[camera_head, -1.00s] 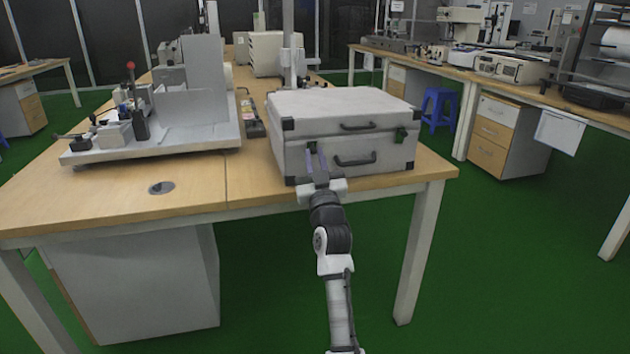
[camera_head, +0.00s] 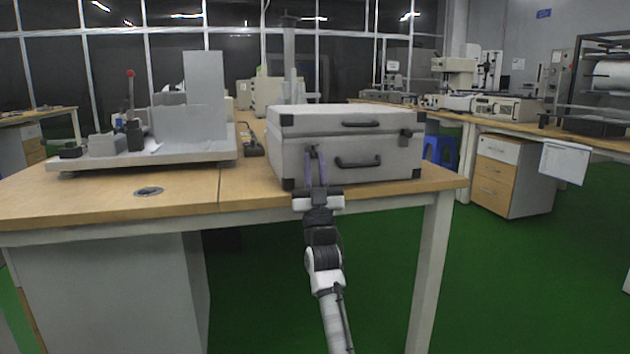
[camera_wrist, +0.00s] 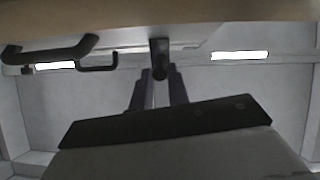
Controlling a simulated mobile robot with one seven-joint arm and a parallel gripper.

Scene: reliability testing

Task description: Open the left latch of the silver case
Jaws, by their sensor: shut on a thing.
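The silver case (camera_head: 345,145) stands closed on the front right of the wooden table. Its left latch (camera_wrist: 158,47) is a small dark piece on the front face, and fingers partly cover it. My gripper (camera_head: 316,154) is in front of the case's left half, with its fingers shut on the left latch. In the wrist view the fingertips (camera_wrist: 160,76) meet at the latch's end. Whether the latch has moved cannot be told. The right latch (camera_head: 405,135) sits near the case's right corner. Dark handles (camera_head: 358,161) are on the front.
A grey fixture with a white base (camera_head: 150,155) stands left of the case on the table (camera_head: 110,195). A small dark object (camera_head: 250,145) lies between them. A round cable port (camera_head: 148,191) is in the tabletop.

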